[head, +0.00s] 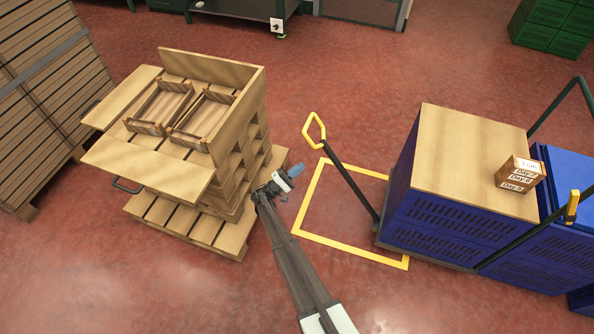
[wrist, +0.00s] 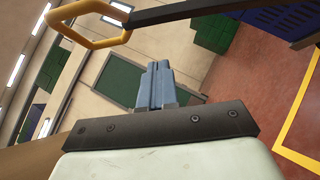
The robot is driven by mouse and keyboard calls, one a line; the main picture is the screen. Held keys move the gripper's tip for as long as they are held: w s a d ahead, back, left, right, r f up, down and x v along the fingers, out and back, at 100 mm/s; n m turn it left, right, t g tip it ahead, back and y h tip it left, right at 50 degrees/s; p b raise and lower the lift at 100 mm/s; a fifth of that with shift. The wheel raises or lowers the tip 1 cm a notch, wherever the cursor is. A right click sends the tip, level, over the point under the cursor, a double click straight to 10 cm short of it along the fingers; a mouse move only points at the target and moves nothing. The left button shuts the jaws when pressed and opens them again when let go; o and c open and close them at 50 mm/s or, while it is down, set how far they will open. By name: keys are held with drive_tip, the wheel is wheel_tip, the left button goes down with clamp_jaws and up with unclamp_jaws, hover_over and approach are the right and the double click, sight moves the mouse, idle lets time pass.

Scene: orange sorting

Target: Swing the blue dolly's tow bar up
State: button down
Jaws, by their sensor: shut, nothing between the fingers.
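The blue dolly (head: 375,238) stands at the right, loaded with blue crates (head: 428,218) under a wooden board. Its dark tow bar (head: 352,185) leans up and to the left from the dolly's left end and carries a yellow loop handle (head: 313,130). In the wrist view the yellow handle (wrist: 87,38) is at the upper left and the dark bar (wrist: 185,12) runs right from it. My gripper (head: 296,170) is left of the bar and below the handle in the head view, apart from both. Its blue fingers (wrist: 155,84) are together and empty.
A wooden pallet stack (head: 240,158) with open boxes on top stands close left of my gripper. A yellow floor outline (head: 310,200) lies under the tow bar. A small day-labelled box (head: 519,174) sits on the board. The red floor above the handle is clear.

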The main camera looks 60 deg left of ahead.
drive_tip(key=w+d+r, duration=0.1)
drive_tip(key=w+r, duration=0.4)
drive_tip(key=w, duration=0.3)
drive_tip(key=shift+w+d, duration=0.15)
drive_tip(key=shift+d, duration=0.2)
